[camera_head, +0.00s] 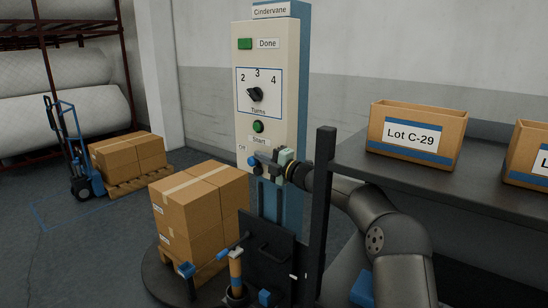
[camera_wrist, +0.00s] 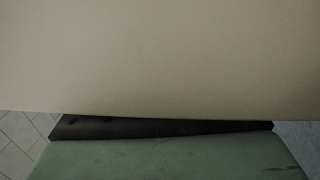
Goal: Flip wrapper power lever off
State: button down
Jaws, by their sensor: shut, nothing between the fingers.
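The wrapper control column (camera_head: 268,95) is a cream panel on a blue post, marked Cindervane. Near its lower left is a small "Off" label (camera_head: 242,148). Just below that label is a blue knob (camera_head: 252,160), apparently the power lever's handle. My gripper (camera_head: 262,166) is shut at the panel's lower front, close beside the knob. I cannot tell whether they touch. My gripper hides the lever's base. In the wrist view a plain beige surface (camera_wrist: 160,55), apparently the panel, fills the upper part. The green-grey housing of my gripper and a dark strip lie below; no lever shows there.
The panel carries a green Done light (camera_head: 245,44), a Turns dial (camera_head: 255,94) and a green Start button (camera_head: 258,127). Stacked cartons (camera_head: 190,215) stand on the turntable at left. A black upright (camera_head: 322,200) and a shelf with a Lot C-29 box (camera_head: 415,135) are right.

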jog(key=shift+w, duration=0.1)
dwell(0.5)
jog(key=b+v, duration=1)
jog(key=v, duration=0.7)
